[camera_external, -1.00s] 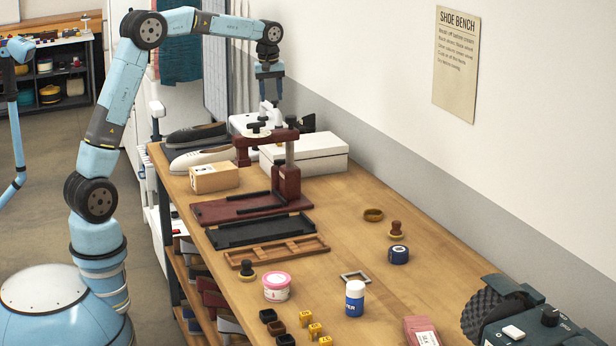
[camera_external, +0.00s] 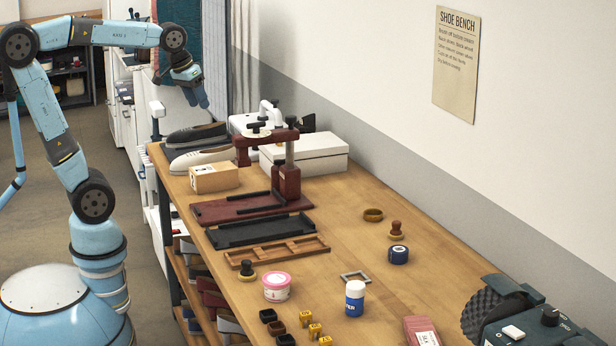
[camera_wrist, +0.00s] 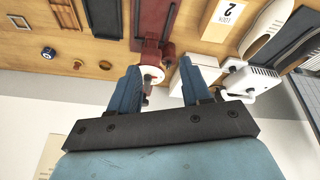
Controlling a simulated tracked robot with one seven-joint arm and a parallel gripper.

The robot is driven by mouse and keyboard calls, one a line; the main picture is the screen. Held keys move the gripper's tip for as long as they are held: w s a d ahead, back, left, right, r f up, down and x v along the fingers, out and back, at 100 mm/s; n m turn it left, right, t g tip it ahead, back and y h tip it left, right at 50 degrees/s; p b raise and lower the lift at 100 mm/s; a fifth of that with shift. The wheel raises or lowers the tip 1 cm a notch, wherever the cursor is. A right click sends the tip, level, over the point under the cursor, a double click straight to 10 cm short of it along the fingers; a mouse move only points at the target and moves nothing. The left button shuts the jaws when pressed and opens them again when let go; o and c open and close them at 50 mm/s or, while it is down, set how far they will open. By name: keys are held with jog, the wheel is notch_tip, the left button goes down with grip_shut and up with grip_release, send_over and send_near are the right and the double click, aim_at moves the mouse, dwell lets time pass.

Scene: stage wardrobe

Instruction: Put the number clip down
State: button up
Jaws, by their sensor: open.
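My gripper (camera_external: 203,100) is in the air at the far left end of the bench, near the white cabinets, and points down and to the right. In the wrist view its two blue fingers (camera_wrist: 162,88) are apart and I see nothing held between them. No piece can be surely told as the number clip. Several small yellow pieces (camera_external: 315,330) stand at the near edge of the bench, beside several small dark pieces (camera_external: 276,328). They are far from my gripper.
A dark red press (camera_external: 289,185) stands on the bench (camera_external: 345,215), with a black tray (camera_external: 258,231) and a wooden frame (camera_external: 277,252) in front. Shoes (camera_external: 199,158), a tan box (camera_external: 215,178) and a white box (camera_external: 318,152) are at the far end. The bench's middle right has bare room.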

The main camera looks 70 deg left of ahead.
jog(key=s+d+f+m, duration=0.1)
jog(key=s+f+m, duration=0.1)
jog(key=s, duration=0.4)
jog(key=s+d+f+m+t, duration=0.1)
jog(key=s+d+f+m, duration=0.1)
jog(key=s, duration=0.4)
jog(key=shift+f+h, duration=0.3)
jog(key=shift+f, duration=0.6)
